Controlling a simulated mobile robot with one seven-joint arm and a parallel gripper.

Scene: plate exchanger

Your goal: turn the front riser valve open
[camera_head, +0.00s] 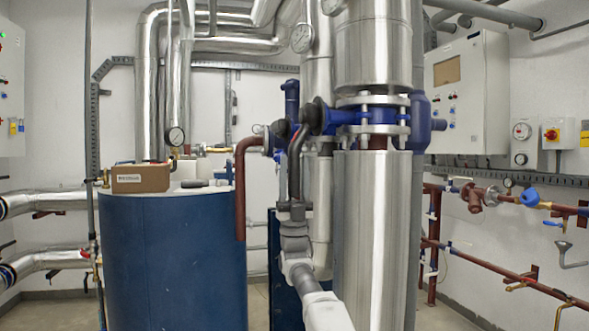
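The front riser valve (375,116) is blue and sits between bolted flanges on the thick silver riser at centre right. Its black hub (318,116) points left, and a dark grey bent lever (295,160) hangs almost straight down from that side. My gripper (297,211) is grey, at the end of my white arm coming up from the bottom centre. It is at the lower end of the lever, overlapping it in the picture. Its fingertips are small and blend with the lever, so I cannot tell whether they are closed on it.
A second blue valve (284,128) with a brown-red bent bar (241,190) is just left. A blue tank (172,262) bearing a cardboard box (140,178) stands left. The silver riser (372,240) is close right of my arm. Brown-red pipes (500,277) line the right wall.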

